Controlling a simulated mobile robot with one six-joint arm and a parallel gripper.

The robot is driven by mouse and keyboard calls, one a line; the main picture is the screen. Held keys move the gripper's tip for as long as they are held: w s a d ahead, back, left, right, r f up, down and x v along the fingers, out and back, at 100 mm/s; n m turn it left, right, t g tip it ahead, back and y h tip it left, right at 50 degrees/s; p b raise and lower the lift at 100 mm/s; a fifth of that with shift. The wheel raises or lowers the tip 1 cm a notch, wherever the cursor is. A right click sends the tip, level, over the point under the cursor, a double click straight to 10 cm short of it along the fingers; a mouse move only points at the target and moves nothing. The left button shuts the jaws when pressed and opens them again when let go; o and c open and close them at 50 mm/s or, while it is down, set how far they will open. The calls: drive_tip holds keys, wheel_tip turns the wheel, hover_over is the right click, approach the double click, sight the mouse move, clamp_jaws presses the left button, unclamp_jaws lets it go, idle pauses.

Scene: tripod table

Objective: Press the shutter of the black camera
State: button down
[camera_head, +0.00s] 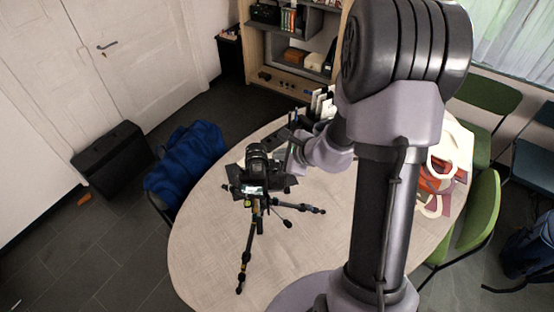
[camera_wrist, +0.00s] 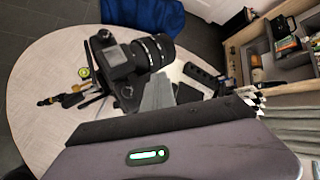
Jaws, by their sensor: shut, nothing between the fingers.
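The black camera (camera_head: 258,174) stands on a tripod (camera_head: 248,242) on the oval table (camera_head: 205,240). Its lens points away toward the back of the room. In the wrist view the black camera (camera_wrist: 118,60) is just beyond the fingers, with its lens toward the right. My gripper (camera_head: 288,160) is beside the right side of the camera, partly hidden by my wrist. In the wrist view my gripper (camera_wrist: 157,92) is shut and empty, with its grey fingertips close to the camera body. I cannot tell whether they touch it. The shutter button cannot be made out.
A blue bag (camera_head: 186,160) sits left of the table, near a black case (camera_head: 112,158). A shelf (camera_head: 285,82) stands behind. The table's front left is clear.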

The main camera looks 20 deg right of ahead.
drive_tip(key=shift+r+p, duration=0.3)
drive_tip(key=shift+r, duration=0.4)
wheel_tip(320, 180, up, 5)
drive_tip(key=p, duration=0.3)
idle(0.7)
